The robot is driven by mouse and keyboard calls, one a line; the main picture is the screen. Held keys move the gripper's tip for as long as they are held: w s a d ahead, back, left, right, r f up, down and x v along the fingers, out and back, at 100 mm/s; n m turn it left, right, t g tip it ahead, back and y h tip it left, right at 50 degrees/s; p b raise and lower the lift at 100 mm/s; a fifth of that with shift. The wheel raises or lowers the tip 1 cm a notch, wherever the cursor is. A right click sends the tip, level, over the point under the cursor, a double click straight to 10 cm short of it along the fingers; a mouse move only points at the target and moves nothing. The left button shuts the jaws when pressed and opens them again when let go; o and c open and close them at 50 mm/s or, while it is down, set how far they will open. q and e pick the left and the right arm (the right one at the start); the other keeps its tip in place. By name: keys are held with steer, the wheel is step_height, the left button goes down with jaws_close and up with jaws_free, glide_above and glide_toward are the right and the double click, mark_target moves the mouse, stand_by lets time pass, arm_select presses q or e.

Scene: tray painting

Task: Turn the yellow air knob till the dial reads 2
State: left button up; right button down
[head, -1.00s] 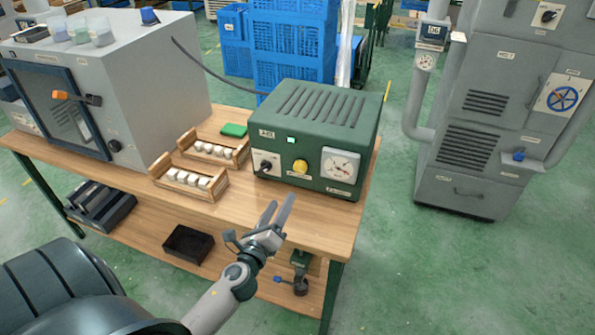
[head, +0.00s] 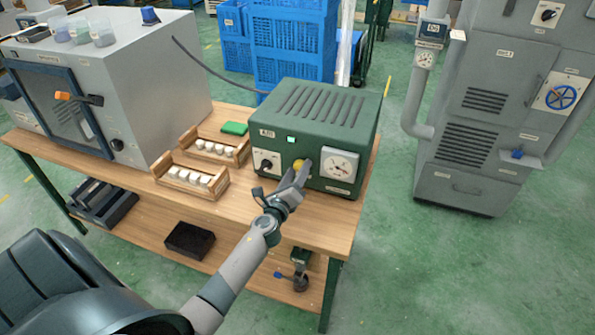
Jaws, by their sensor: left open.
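The green air box (head: 325,110) stands at the right end of the wooden bench. Its front carries a black knob (head: 266,163) on the left, the yellow air knob (head: 299,164) in the middle and a round white dial (head: 339,166) on the right. The dial's reading is too small to tell. My left gripper (head: 297,173) is open at the front of the yellow knob, its fingers reaching up to it and partly hiding it. I cannot tell whether the fingers touch the knob. My right gripper is not in view.
Two wooden racks of white pieces (head: 190,178) and a green block (head: 234,128) lie left of the box. A grey cabinet with a window (head: 130,80) fills the bench's left. A dark tray (head: 190,240) sits on the lower shelf.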

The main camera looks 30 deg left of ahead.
arm_select(q)
steer(key=c, duration=1)
steer(key=shift+c, duration=0.2)
steer(key=shift+n, duration=0.3)
